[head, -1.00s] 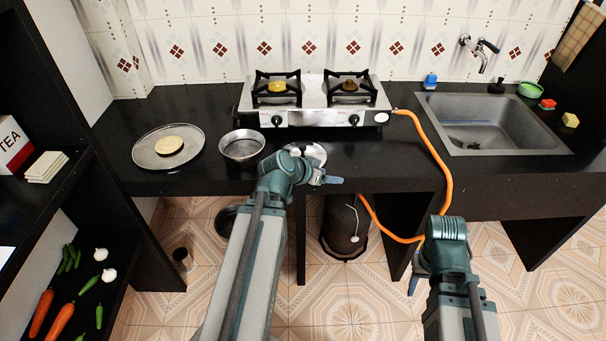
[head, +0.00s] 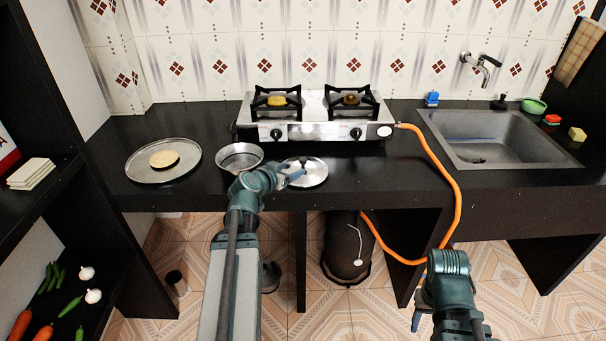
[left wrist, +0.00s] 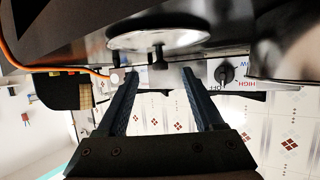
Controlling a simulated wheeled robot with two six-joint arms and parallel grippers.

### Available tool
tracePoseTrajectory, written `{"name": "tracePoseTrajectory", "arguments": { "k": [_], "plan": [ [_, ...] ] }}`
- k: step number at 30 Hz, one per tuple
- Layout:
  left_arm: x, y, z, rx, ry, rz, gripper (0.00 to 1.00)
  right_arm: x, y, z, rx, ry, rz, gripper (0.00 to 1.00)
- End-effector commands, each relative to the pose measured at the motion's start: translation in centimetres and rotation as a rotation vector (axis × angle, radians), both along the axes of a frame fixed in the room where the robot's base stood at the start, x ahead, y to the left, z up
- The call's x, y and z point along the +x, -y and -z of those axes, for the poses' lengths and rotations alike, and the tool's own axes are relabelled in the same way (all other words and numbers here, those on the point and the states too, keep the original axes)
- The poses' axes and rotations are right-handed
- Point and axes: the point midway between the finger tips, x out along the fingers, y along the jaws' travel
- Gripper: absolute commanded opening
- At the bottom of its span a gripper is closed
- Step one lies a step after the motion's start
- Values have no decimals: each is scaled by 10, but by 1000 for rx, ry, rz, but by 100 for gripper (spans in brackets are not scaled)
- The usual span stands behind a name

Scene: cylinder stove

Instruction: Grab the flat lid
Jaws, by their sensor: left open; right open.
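The flat lid (head: 307,173) is a round silver disc with a small dark knob, lying on the black counter in front of the stove. It also shows at the top of the left wrist view (left wrist: 160,32), its knob pointing toward the space between my fingers. My left gripper (head: 291,176) is at the lid's left edge in the head view, partly overlapping it. In the left wrist view its two dark fingers (left wrist: 160,80) are spread apart with nothing between them. My right gripper (head: 417,318) is low at the right, below the counter front, mostly hidden by its arm.
A metal pan (head: 240,155) stands left of the lid, and a round tray (head: 140,168) with a flatbread (head: 164,158) lies further left. The stove (head: 330,128) is behind. An orange hose (head: 452,180) runs down the right. The counter right of the lid is clear.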

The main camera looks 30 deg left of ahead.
Motion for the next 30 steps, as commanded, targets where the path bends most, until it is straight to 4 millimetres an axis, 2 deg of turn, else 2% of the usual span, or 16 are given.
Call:
{"name": "tracePoseTrajectory", "arguments": {
  "k": [1,4,14,24,30],
  "plan": [
    [14,-1,8,0,0,2,69,0,0,8,0,0,0,50],
    [28,-2,13,0,0,2,69,0,0,13,0,0,0,50],
    [39,-1,15,0,0,0,69,0,0,15,0,0,0,50],
    [82,-3,28,1,-1,1,69,0,0,28,0,0,0,50],
    [85,-2,27,0,0,0,69,0,0,27,0,0,0,50]
  ]
}}
